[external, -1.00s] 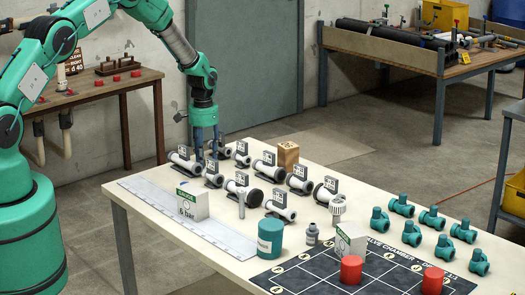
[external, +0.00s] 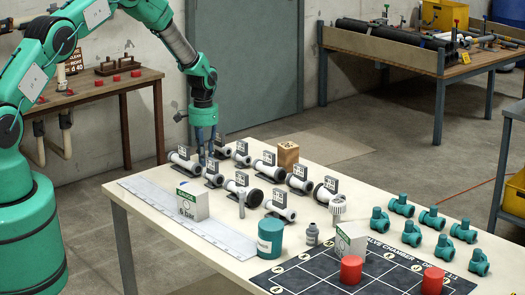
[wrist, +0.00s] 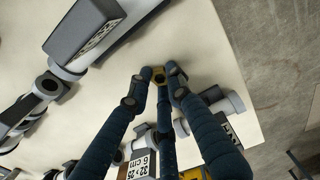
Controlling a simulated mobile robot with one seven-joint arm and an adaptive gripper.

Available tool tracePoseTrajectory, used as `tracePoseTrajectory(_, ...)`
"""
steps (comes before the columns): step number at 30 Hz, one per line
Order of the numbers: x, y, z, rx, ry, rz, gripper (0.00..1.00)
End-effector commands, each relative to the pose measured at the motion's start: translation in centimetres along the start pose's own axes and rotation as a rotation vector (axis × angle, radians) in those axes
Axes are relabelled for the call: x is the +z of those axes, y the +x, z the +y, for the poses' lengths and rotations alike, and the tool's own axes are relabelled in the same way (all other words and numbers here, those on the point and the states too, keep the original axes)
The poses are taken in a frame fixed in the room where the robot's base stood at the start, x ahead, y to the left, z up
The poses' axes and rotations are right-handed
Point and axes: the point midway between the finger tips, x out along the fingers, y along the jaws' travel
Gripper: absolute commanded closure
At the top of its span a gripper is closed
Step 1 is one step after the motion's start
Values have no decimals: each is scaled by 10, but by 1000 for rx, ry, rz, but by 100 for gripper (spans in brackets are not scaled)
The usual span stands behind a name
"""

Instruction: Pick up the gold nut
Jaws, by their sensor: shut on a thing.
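The gold nut (wrist: 158,74) is a small yellow hex ring in the wrist view, between the fingertips of my gripper (wrist: 156,78). My gripper is shut on it, low over the white tabletop. In the external view my gripper (external: 206,163) points down at the far left part of the table, among the labelled pipe pieces. The nut cannot be made out in the external view, and I cannot tell whether it still touches the table.
Grey and white pipe pieces with tag plates (external: 236,186) stand close around my gripper. A wooden block (external: 288,153) is to the right. Green valves (external: 402,205) and a dark mat (external: 300,275) are further right.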

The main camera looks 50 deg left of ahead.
Motion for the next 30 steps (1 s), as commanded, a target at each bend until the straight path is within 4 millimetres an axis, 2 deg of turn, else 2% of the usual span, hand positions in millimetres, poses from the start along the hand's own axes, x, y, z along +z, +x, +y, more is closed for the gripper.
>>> tracePoseTrajectory(8,-1,-16,0,0,0,2,100)
tracePoseTrajectory(21,0,-79,0,0,0,1,100)
tracePoseTrajectory(25,-1,-93,0,0,0,2,100)
tracePoseTrajectory(30,0,-100,0,0,0,0,100)
